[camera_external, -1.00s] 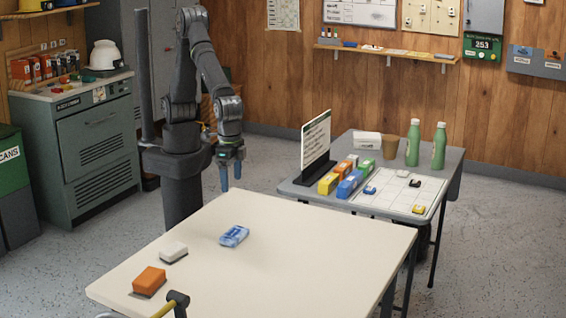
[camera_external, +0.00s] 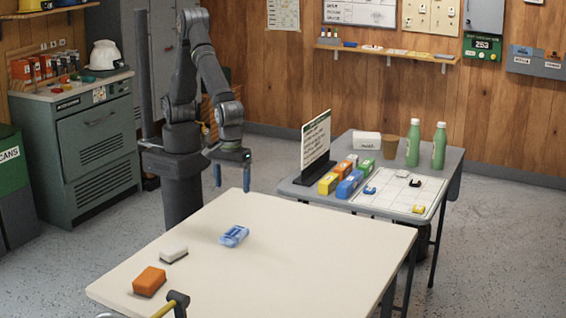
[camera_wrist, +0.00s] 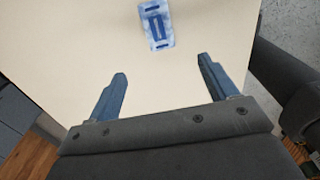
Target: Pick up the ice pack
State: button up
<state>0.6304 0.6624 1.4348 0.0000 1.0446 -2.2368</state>
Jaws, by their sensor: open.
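The ice pack (camera_external: 234,236) is a small blue and pale-blue flat block lying on the cream table (camera_external: 310,240). It also shows in the wrist view (camera_wrist: 156,25), near the top, ahead of my fingertips and roughly midway between them. My gripper (camera_external: 232,175) is above the far edge of the table, apart from the ice pack and behind it in the external view. In the wrist view its two blue fingers (camera_wrist: 162,77) are wide apart with nothing between them.
An orange block (camera_external: 149,281) and a white block with a dark base (camera_external: 173,254) lie left of the ice pack. A yellow-handled hammer (camera_external: 172,303) is at the table's front edge. A grey side table (camera_external: 451,163) holds bottles, boxes and a sign. The table's right half is clear.

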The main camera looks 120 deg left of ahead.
send_over(234, 233)
jog(key=f, duration=0.6)
jog(key=a+f, duration=0.1)
jog(key=f, duration=0.3)
jog(key=shift+s, duration=0.2)
jog(key=shift+w+d+f, duration=0.1)
jog(key=shift+d+f, duration=0.1)
jog(key=shift+f, duration=1.3)
jog(key=shift+w+d+f, duration=0.1)
jog(key=shift+d+f, duration=0.05)
jog(key=shift+f, duration=1.3)
jog(key=c, duration=1.1)
jog(key=shift+c, duration=0.2)
jog(key=shift+r, duration=0.1)
